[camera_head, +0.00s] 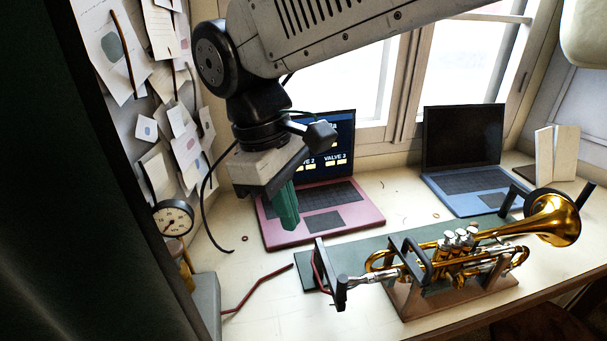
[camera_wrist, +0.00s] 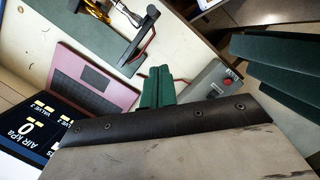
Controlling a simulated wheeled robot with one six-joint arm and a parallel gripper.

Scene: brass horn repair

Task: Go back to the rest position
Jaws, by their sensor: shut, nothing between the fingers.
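My gripper (camera_head: 288,207) hangs above the bench in the upper middle of the head view, in front of the pink laptop. Its green fingers are together with nothing between them, and they point down. In the wrist view the green fingers (camera_wrist: 158,86) show side by side at the middle. A brass trumpet (camera_head: 461,254) rests in a stand on the green mat (camera_head: 312,285), to the right of my gripper and apart from it. A part of the trumpet shows at the top of the wrist view (camera_wrist: 97,8).
The pink laptop (camera_head: 353,216) shows valve readings, partly hidden by my arm. A blue laptop (camera_head: 463,186) stands at the back right. A dial gauge (camera_head: 173,218) is at the left, near a grey box (camera_head: 205,298). A red hose (camera_head: 258,289) lies on the bench (camera_head: 268,324).

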